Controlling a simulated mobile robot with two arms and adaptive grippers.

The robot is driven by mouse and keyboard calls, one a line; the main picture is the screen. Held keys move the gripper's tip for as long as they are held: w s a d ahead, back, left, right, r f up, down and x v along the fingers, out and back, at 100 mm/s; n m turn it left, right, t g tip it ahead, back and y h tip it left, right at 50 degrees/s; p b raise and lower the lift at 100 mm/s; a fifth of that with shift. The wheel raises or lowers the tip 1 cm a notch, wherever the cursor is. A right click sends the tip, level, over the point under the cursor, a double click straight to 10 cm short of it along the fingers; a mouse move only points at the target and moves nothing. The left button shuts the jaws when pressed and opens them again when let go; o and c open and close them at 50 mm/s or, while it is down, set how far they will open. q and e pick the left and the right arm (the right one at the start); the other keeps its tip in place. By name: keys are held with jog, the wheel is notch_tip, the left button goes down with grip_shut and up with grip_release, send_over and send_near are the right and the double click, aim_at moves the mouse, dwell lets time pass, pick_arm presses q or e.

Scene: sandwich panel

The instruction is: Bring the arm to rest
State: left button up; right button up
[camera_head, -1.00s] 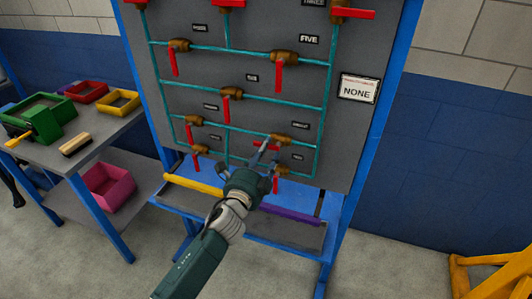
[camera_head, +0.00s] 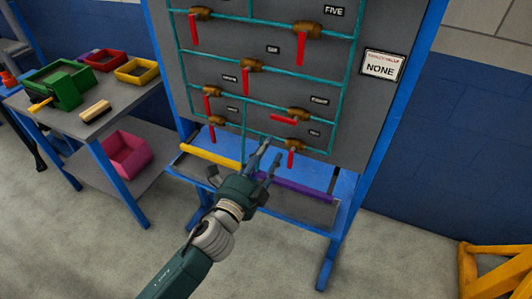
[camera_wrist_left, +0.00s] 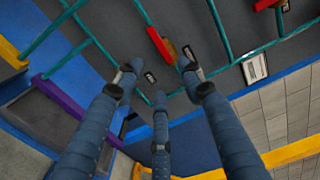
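My left gripper (camera_head: 266,164) is in front of the lower part of the grey valve panel (camera_head: 395,22), with nothing between its fingers. In the left wrist view its fingers (camera_wrist_left: 158,80) are spread apart. Above it in the head view is a brass valve with a red handle (camera_head: 284,120) lying level. The gripper is apart from this handle. A red handle (camera_wrist_left: 159,45) on a brass valve also shows beyond the fingertips in the left wrist view. The other red handles in the head view, such as the upper right one (camera_head: 301,48), hang down. My right gripper is not in view.
A bench (camera_head: 125,118) at left holds a green box (camera_head: 65,91), red and yellow bins and a brush. A pink bin (camera_head: 127,158) is below. The panel's blue stand carries yellow and purple bars (camera_head: 302,192). A yellow frame (camera_head: 490,262) stands at lower right. Floor between is clear.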

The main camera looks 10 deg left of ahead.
pick_arm(q)
jog(key=shift+f, duration=0.1)
dwell(0.4)
jog(key=s+a+f+n+g+y, duration=0.1)
jog(key=s+a+f+n+g, duration=0.25)
jog(key=f, duration=0.95)
jog(key=s+a+f+n+g+y, duration=0.25)
jog(key=s+f, duration=0.25)
jog(key=f, duration=0.7)
jog(key=s+a+f+n+g+y, duration=0.1)
jog(key=s+a+f+n+g, duration=0.2)
jog(key=f, duration=1)
jog(key=s+a+f+n+g, duration=0.2)
jog(key=s+a+f+n, duration=0.1)
jog(key=s+f, duration=0.6)
jog(key=s+a+f+n+g, duration=0.1)
jog(key=s+a+f+n, duration=0.2)
jog(key=s+f, duration=0.65)
jog(key=s+a+f+n+g, duration=0.1)
jog(key=s+n+g, duration=0.1)
jog(key=s, duration=0.8)
jog(key=s+a+f+n+g+y, duration=0.1)
jog(key=s+f+n+g, duration=0.1)
jog(key=s, duration=0.9)
jog(key=shift+s, duration=0.25)
